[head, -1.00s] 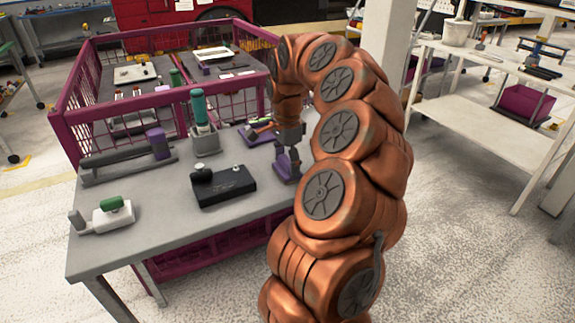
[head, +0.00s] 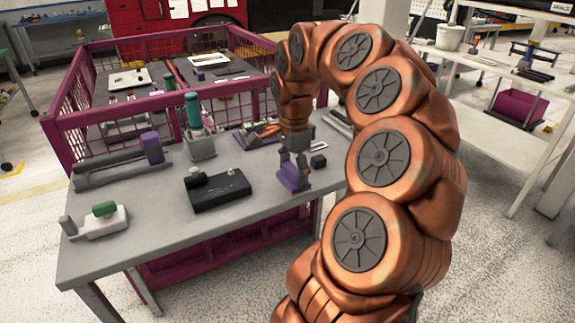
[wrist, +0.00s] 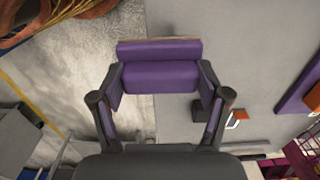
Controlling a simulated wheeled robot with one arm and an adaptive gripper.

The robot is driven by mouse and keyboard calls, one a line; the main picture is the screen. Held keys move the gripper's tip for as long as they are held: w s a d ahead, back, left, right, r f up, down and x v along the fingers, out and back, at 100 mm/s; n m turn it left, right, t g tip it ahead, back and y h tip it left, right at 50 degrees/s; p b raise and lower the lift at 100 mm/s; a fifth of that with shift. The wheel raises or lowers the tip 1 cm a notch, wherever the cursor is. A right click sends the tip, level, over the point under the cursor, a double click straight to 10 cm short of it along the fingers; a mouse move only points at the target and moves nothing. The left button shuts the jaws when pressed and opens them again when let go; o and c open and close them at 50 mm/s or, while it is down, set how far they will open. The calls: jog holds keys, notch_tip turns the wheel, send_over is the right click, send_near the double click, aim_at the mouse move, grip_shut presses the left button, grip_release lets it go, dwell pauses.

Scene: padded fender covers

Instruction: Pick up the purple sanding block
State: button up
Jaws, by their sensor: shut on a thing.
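The purple sanding block (wrist: 160,78) sits between the fingers of my gripper (wrist: 160,95) in the wrist view, and both fingers press on its ends. In the head view, the block (head: 292,178) shows under my gripper (head: 297,165) near the front right part of the grey table (head: 150,245). The purple finger pads match the block in colour, so the exact contact is hard to see. I cannot tell how far the block is above the tabletop.
A small dark cube (head: 318,161) lies just right of the block. A black box (head: 217,190) is to the left. A grey holder with a green-topped tool (head: 195,120) and a magenta wire crate (head: 75,135) stand behind. A green-handled sander (head: 103,218) is at the front left.

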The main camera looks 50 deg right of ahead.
jog(key=s+a+b, duration=0.1)
jog(key=s+a, duration=0.3)
jog(key=s, duration=0.3)
jog(key=shift+s+r, duration=0.4)
